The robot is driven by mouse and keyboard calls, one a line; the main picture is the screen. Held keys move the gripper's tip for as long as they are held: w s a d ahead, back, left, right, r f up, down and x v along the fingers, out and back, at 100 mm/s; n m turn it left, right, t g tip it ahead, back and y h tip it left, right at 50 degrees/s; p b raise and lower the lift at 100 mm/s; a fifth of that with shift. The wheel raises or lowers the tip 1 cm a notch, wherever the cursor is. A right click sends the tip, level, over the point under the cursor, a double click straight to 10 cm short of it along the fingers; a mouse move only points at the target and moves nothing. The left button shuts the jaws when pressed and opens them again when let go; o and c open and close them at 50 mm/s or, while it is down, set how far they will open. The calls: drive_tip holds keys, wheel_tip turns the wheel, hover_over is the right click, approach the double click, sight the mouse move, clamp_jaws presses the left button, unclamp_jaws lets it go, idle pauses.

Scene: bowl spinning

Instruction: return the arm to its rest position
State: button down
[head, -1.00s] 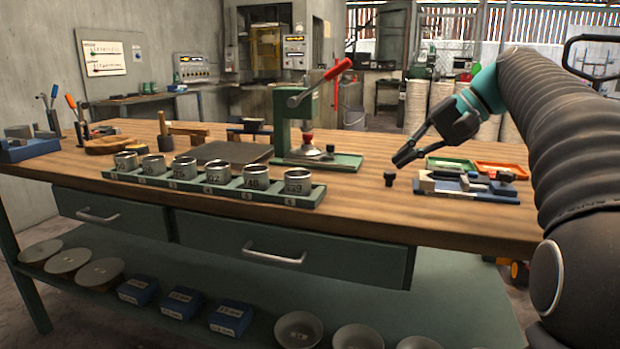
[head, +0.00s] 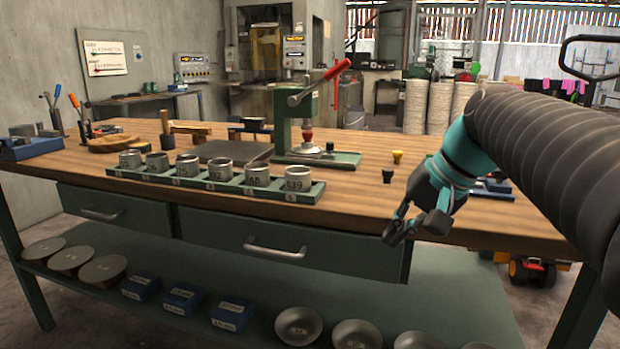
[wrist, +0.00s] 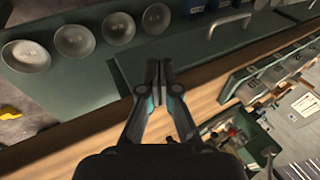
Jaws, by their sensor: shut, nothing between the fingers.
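My gripper (head: 400,229) is in front of the right part of the workbench (head: 500,226), near its front edge, with its fingers pointing down and left. In the wrist view my gripper (wrist: 159,72) shows its fingertips together with nothing between them. My dark ribbed arm covers the right side of the head view and hides part of the bench top.
A green rack (head: 215,186) of metal cups and a green press (head: 310,120) with a red lever stand on the bench. A black knob (head: 387,176) and a yellow knob (head: 397,156) stand near my gripper. Bowls (head: 299,326) lie on the lower shelf.

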drive_tip(key=s+d+f+n+t+h, duration=0.2)
drive_tip(key=s+f+n+h, duration=0.1)
drive_tip(key=s+f, duration=1.2)
wheel_tip(320, 180, down, 2)
drive_tip(key=shift+s+f+n+h, duration=0.2)
drive_tip(key=shift+n+h, duration=0.1)
drive_tip(key=shift+h, duration=0.6)
